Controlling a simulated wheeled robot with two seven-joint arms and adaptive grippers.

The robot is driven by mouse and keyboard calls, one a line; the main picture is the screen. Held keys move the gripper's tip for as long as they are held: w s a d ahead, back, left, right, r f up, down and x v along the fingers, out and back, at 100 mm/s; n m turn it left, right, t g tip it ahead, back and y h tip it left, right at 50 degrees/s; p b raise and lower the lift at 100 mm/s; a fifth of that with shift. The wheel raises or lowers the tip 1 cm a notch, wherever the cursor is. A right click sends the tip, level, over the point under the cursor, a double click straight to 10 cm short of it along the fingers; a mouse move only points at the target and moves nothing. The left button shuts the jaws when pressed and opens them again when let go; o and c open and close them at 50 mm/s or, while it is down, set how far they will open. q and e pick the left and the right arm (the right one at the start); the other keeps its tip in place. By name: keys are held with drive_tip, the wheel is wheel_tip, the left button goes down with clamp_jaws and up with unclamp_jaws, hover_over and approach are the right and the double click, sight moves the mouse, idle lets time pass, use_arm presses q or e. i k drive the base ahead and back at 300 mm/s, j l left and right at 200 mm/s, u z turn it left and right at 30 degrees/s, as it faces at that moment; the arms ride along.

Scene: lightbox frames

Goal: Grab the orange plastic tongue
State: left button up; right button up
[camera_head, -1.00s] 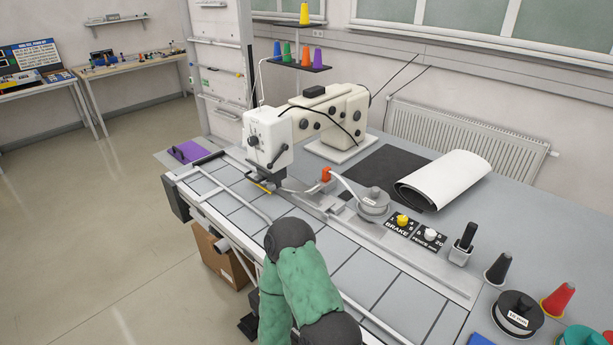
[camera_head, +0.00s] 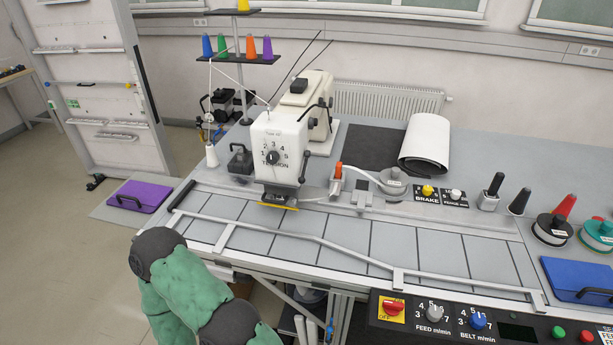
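A small upright orange piece (camera_head: 338,170), which looks like the orange plastic tongue, stands on a metal fitting just right of the white sewing machine head (camera_head: 281,146). A pale strip runs from beside it to a round grey reel (camera_head: 393,181). A green-sleeved arm of mine with dark joints shows at the bottom left, in front of the bench. Neither gripper shows, so I cannot see whether they are open or shut. No gripper is near the orange piece.
The bench's tiled front strip (camera_head: 345,233) is clear, with a raised metal rail (camera_head: 290,232) along it. A control panel (camera_head: 500,320) with knobs and buttons is at the lower right. A spool rack (camera_head: 238,60) with coloured cones stands behind. A purple clipboard-like plate (camera_head: 141,197) lies left.

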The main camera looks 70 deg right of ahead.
sight(338, 167)
drive_tip(key=i+j+z, duration=0.15)
drive_tip(key=z, duration=0.3)
drive_tip(key=i+j+z, duration=0.25)
drive_tip(key=z, duration=0.25)
drive_tip(key=i+j+z, duration=0.2)
drive_tip(key=j+z, duration=0.25)
drive_tip(key=l, duration=0.15)
